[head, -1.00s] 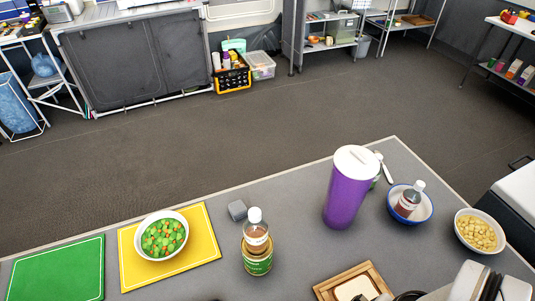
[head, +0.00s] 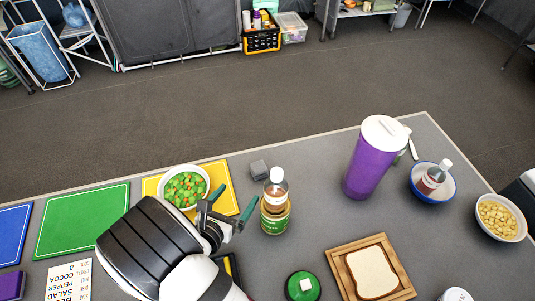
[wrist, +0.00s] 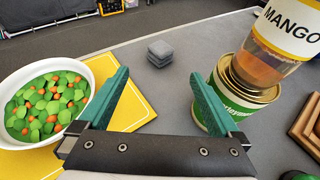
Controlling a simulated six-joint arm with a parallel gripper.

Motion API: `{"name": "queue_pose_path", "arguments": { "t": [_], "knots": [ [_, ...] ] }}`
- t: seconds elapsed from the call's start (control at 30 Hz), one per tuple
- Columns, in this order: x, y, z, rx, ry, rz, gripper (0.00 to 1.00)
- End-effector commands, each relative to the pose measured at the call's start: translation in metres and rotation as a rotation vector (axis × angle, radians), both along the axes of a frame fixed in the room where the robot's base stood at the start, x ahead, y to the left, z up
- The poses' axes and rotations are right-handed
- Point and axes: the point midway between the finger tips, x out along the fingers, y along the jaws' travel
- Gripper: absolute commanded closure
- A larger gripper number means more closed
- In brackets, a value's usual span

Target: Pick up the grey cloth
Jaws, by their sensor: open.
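The grey cloth (head: 259,170) is a small folded square block lying on the grey table near its far edge. In the wrist view the cloth (wrist: 160,53) lies beyond my fingertips, roughly centred between them. My gripper (head: 233,198) is open and empty, its green fingers pointing toward the far side of the table. In the wrist view my gripper (wrist: 158,80) has its fingers spread wide, between the bowl of vegetables and the cans. The cloth is apart from both fingers and fully visible.
A white bowl of peas and carrots (head: 185,188) sits on a yellow board (head: 220,173) left of the cloth. A bottle (head: 275,190) stands on a green can (head: 274,222), close right of my gripper. A purple tumbler (head: 367,165) stands farther right. Beyond the cloth is bare table.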

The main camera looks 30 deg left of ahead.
Motion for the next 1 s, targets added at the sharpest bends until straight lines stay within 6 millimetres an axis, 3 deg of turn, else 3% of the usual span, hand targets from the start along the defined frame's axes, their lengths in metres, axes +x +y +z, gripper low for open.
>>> {"name": "queue_pose_path", "arguments": {
  "t": [0.23,0.63,0.93,1.0],
  "knots": [
    [0.064,0.006,-0.026,0.003,0.000,-0.011,0.01],
    [0.128,0.015,-0.052,0.006,0.002,-0.011,0.01],
    [0.138,0.017,-0.056,0.007,0.001,-0.007,0.01],
    [0.138,0.017,-0.056,0.007,0.001,-0.007,0.12]
  ]
}}
